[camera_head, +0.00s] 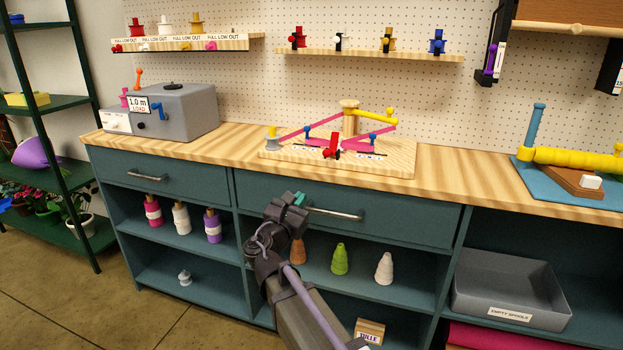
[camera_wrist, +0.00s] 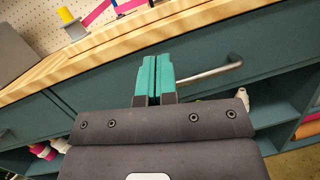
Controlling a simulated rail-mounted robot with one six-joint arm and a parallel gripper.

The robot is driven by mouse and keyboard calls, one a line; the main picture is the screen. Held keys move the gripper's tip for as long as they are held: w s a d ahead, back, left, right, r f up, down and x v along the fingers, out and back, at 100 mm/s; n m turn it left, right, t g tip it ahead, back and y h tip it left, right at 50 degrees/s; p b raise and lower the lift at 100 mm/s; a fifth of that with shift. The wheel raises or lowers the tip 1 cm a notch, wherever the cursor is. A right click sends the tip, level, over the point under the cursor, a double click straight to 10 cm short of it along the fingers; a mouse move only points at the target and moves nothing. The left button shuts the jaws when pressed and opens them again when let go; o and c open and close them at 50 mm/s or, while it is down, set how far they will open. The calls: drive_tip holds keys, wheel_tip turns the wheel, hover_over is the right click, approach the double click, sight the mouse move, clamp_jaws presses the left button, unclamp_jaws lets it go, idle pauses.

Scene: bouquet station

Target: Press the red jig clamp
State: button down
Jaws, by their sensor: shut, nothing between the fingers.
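The red jig clamp (camera_head: 332,146) stands near the front middle of the wooden jig board (camera_head: 395,166) on the workbench. Pink ribbon (camera_head: 305,127) runs over the jig around a wooden post (camera_head: 350,120). My gripper (camera_head: 301,199) is below the bench top, in front of the drawers and lower than the clamp. In the wrist view, its teal fingers (camera_wrist: 155,80) are closed together with nothing between them. The jig board's edge and part of the pink ribbon show at the top of the wrist view; the red clamp is not seen there.
A drawer handle (camera_head: 335,214) sticks out just right of my gripper. The bench top's front edge (camera_head: 235,160) lies above it. A grey box machine (camera_head: 180,108) stands at the left. A blue mat (camera_head: 540,180) with a yellow roller (camera_head: 580,157) lies at the right.

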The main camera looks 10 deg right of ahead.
drive_tip(key=r+p+x, duration=0.1)
drive_tip(key=p+x, duration=0.1)
drive_tip(key=x, duration=0.4)
drive_tip(key=r+p+x, duration=0.1)
drive_tip(key=p+x, duration=0.2)
drive_tip(key=x, duration=0.3)
drive_tip(key=shift+s+r, duration=0.3)
drive_tip(key=shift+r, duration=0.15)
drive_tip(key=shift+d, duration=0.1)
